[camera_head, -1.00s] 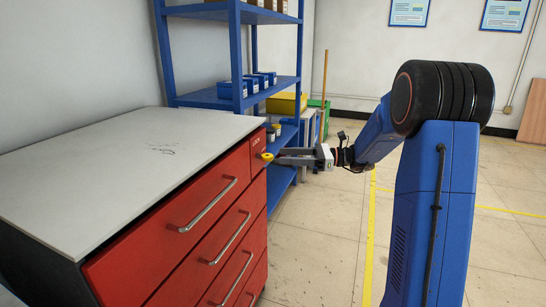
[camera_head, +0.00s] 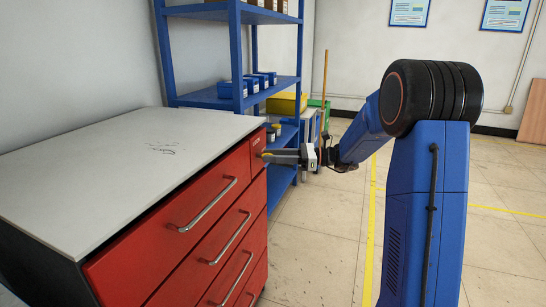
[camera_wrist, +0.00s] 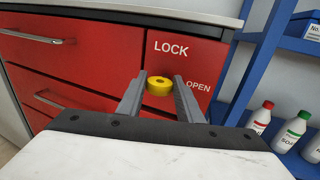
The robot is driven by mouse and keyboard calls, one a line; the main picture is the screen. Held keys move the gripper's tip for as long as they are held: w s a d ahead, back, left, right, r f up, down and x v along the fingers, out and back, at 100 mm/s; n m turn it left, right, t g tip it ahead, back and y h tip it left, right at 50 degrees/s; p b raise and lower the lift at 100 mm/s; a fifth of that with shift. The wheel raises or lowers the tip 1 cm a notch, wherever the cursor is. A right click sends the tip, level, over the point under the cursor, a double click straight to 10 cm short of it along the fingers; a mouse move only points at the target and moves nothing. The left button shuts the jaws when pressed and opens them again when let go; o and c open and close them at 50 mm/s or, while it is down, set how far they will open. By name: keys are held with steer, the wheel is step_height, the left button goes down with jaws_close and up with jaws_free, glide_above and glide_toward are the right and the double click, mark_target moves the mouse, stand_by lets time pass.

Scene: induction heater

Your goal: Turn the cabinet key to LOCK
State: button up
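The yellow cabinet key (camera_wrist: 160,86) sits in the red cabinet front, below the white word LOCK and left of the word OPEN. Its ring-shaped head lies broad side left to right in the wrist view. My gripper (camera_wrist: 160,88) has one finger on each side of the key head, very close to it; I cannot tell whether both fingers press on it. In the head view my gripper (camera_head: 267,155) reaches the cabinet's upper right corner from the right, mostly hiding the key. The key's shaft and keyhole are hidden.
The red cabinet (camera_head: 160,255) has several drawers with metal handles and a pale top (camera_head: 110,165). A blue shelf rack (camera_head: 237,60) stands right behind it. Bottles (camera_wrist: 292,130) stand on the shelf at the right of the wrist view.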

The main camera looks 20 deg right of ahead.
steer(key=shift+n, duration=0.3)
steer(key=shift+s+r+n+h, duration=0.15)
steer(key=shift+n+h, duration=0.45)
steer(key=shift+n, duration=0.6)
steer(key=n, duration=0.2)
steer(key=n+h, duration=0.1)
steer(key=n, duration=0.1)
steer(key=shift+s+a+n+h, duration=0.15)
steer(key=shift+a+n+h, duration=0.05)
steer(key=shift+n+h, duration=0.1)
steer(key=n, duration=0.1)
steer(key=n+t+h, duration=0.1)
steer(key=n, duration=0.1)
steer(key=shift+s+a+h, duration=0.1)
steer(key=shift+s+h, duration=0.1)
steer(key=shift+h, duration=0.1)
steer(key=shift+s+a+f+n+t+h, duration=0.15)
steer(key=shift+n+t+h, duration=0.25)
steer(key=shift+n, duration=0.55)
steer(key=shift+w+d+f+n+t+h, duration=0.1)
steer(key=shift+n+t+h, duration=0.1)
steer(key=shift+n+t, duration=0.55)
steer(key=shift+n+g, duration=0.25)
steer(key=shift+n, duration=0.05)
steer(key=o, duration=1)
steer(key=shift+o, duration=0.2)
steer(key=shift+s, duration=0.1)
